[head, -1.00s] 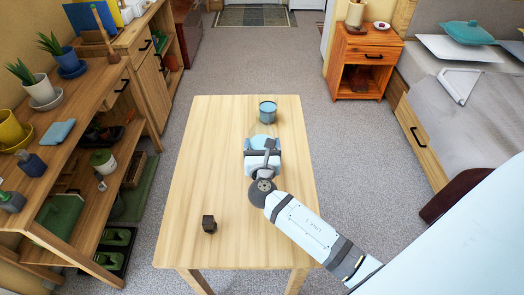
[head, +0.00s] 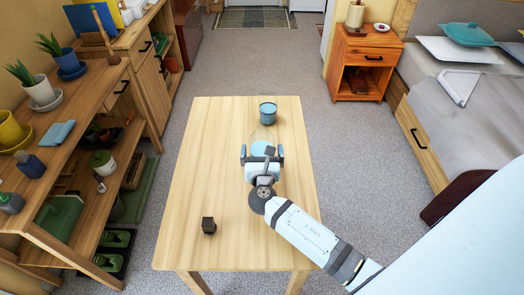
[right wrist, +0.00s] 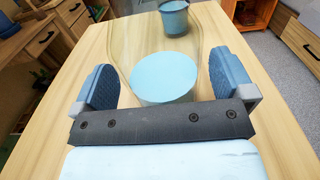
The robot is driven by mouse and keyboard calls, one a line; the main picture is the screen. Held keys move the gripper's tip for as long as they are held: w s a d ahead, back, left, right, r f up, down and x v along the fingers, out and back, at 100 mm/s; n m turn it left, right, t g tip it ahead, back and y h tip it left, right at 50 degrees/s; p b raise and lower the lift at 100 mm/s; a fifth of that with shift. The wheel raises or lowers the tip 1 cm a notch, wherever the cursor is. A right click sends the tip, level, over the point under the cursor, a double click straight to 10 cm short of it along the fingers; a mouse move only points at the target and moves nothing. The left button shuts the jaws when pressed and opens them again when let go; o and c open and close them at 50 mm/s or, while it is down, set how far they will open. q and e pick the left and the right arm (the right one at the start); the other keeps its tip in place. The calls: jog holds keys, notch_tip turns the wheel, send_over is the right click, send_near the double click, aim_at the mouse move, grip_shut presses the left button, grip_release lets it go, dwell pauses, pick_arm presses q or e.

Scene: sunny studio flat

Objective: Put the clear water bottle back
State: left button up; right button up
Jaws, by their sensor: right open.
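The clear water bottle (head: 263,148) is on the pale wooden table, see-through with a light blue round part. In the right wrist view the bottle (right wrist: 165,78) shows as a clear outline around a flat light blue disc. My right gripper (head: 262,153) reaches in from the near side with its fingers open. In the right wrist view the blue finger pads of the gripper (right wrist: 163,80) stand to the left and right of the bottle, with visible gaps. The bottle's near side is partly hidden by the gripper. My left gripper is not in view.
A blue cup (head: 267,112) stands just beyond the bottle on the table (head: 215,150). A small dark cube (head: 209,225) sits at the near left. The table's left half is mostly clear. A wooden shelf unit (head: 110,85) with plants stands left; an orange-brown nightstand (head: 364,55) stands back right.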

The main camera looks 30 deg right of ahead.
jog(key=v, duration=1.1)
jog(key=shift+s+a+f+b, duration=0.1)
jog(key=shift+s+a+b, duration=0.15)
jog(key=shift+s+b, duration=0.1)
